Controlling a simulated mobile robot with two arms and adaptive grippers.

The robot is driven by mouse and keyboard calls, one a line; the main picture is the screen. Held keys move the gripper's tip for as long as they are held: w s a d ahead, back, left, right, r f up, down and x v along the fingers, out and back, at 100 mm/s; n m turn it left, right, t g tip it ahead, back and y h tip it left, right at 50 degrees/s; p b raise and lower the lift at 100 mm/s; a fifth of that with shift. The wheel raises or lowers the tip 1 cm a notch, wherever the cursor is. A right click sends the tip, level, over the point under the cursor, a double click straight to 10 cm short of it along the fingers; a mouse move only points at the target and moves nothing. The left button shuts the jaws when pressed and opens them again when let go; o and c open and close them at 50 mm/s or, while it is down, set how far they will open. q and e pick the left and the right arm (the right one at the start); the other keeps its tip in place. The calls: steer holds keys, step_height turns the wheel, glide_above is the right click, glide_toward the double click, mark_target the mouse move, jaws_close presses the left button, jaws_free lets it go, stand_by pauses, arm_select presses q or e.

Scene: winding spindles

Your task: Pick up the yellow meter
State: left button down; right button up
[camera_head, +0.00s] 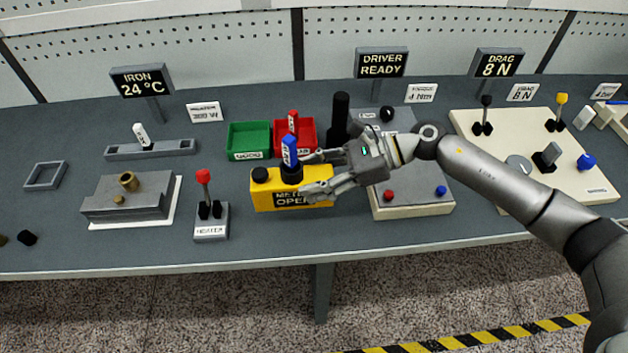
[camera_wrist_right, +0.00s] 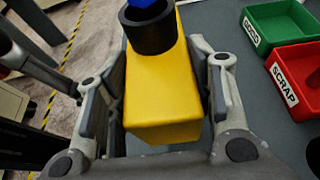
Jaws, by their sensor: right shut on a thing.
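The yellow meter (camera_head: 265,196) is a box with a dark label reading "METER OPEN" on its front, near the front middle of the bench. A black collar with a blue-topped piece (camera_head: 290,152) stands on its top. In the right wrist view the yellow meter (camera_wrist_right: 165,90) fills the space between the fingers, with the black collar (camera_wrist_right: 148,28) at the top. My right gripper (camera_head: 318,172) is shut on the right end of the meter, one finger on its far side and one on its front. I cannot tell whether the meter is clear of the bench. My left gripper is not in view.
A green bin (camera_head: 249,140) and a red bin (camera_head: 306,136) stand just behind the meter. A heater switch with a red knob (camera_head: 204,177) is to its left. A panel with red and blue buttons (camera_head: 410,209) is to its right. The bench's front edge (camera_head: 150,271) is close.

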steer(key=s+r+b, duration=0.1)
steer(key=s+r, duration=0.2)
steer(key=s, duration=0.2)
steer(key=s+a+r+b, duration=0.1)
steer(key=s+r, duration=0.3)
steer(key=s, duration=0.2)
steer(key=shift+s+b, duration=0.25)
steer(key=shift+b, duration=0.05)
steer(key=shift+r, duration=0.1)
